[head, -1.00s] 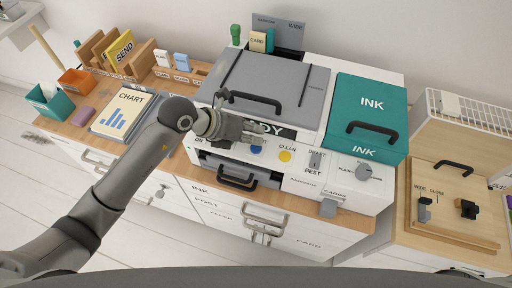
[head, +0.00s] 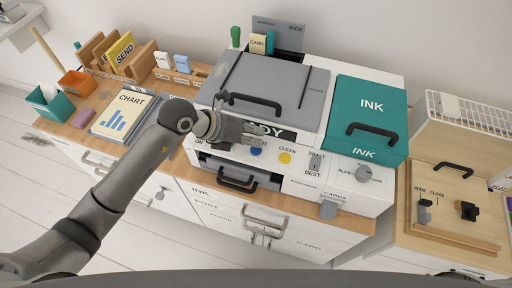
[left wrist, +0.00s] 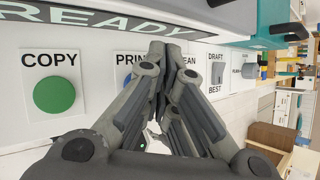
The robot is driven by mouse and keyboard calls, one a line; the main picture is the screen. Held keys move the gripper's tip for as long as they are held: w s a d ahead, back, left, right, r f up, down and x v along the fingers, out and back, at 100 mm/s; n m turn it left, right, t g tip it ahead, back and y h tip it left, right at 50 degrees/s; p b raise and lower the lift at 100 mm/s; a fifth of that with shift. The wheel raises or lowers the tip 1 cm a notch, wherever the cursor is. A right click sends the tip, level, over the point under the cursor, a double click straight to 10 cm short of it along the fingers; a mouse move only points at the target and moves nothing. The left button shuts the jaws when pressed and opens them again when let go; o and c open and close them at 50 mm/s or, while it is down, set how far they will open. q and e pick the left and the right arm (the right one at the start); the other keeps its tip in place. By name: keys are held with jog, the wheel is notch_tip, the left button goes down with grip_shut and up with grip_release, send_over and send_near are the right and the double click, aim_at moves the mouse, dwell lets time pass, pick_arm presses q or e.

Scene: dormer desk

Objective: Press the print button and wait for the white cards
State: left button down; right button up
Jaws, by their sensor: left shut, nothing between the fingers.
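The white printer's front panel has a blue button (head: 256,151), which is the print button, with a yellow button (head: 285,157) to its right. In the left wrist view a green COPY button (left wrist: 54,95) is in the clear, while the PRINT label (left wrist: 130,58) and its blue button are mostly hidden behind my fingers. My left gripper (head: 258,134) is shut and empty, its fingertips close to the panel just above the blue button. I cannot tell whether it touches. The display (head: 272,132) reads READY in the left wrist view. I see no loose white cards.
A grey lid with a black handle (head: 250,103) tops the printer. A teal INK box (head: 370,112) stands to its right. A front tray with a black handle (head: 237,182) sits below the buttons. A mode slider (head: 314,163) is right of the yellow button.

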pick_arm(q)
jog(key=shift+f, duration=0.15)
jog(key=shift+f+b, duration=0.3)
